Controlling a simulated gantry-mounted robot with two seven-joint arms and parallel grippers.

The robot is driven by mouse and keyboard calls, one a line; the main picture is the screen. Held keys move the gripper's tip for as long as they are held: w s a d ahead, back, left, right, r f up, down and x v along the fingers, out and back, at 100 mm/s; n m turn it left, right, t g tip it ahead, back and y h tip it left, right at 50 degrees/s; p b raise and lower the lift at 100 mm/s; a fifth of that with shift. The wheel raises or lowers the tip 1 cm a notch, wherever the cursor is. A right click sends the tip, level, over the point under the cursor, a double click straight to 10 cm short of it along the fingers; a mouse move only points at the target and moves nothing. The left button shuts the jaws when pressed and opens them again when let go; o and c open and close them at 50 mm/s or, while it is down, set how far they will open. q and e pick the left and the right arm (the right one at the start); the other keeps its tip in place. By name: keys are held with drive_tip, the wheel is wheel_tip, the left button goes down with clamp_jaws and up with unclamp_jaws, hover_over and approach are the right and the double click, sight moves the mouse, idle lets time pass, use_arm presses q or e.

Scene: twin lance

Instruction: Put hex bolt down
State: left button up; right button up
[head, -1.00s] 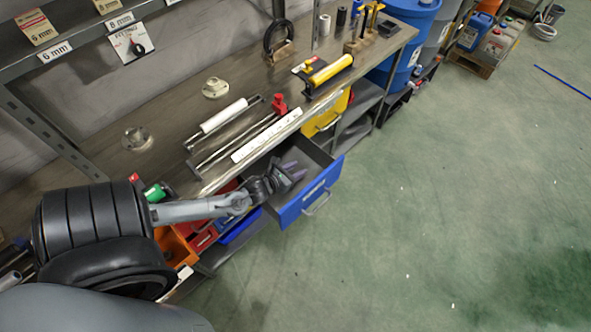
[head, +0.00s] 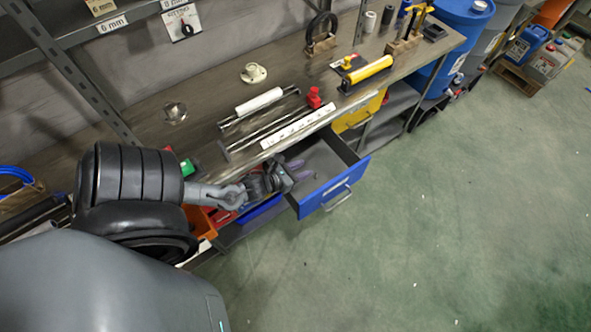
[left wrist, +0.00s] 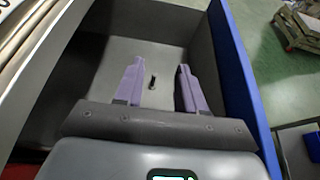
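A small dark piece, likely the hex bolt (left wrist: 152,82), shows in the left wrist view on the grey floor of the open blue drawer (left wrist: 240,70). It lies between the lines of my two purple fingers and touches neither in the picture. My left gripper (left wrist: 161,66) is open and empty, pointing into the drawer. The head view shows the gripper (head: 296,169) at the left part of the blue-fronted drawer (head: 332,190). My right gripper is not in view.
The workbench above the drawer holds a white roller (head: 259,102), a white strip (head: 300,124), a red block (head: 314,97) and a yellow cylinder (head: 369,69). A yellow drawer (head: 360,110) is beside the blue one.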

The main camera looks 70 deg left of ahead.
use_arm(q)
drive_tip(key=v, duration=0.2)
drive_tip(key=shift+s+r, duration=0.1)
drive_tip(key=shift+s, duration=0.15)
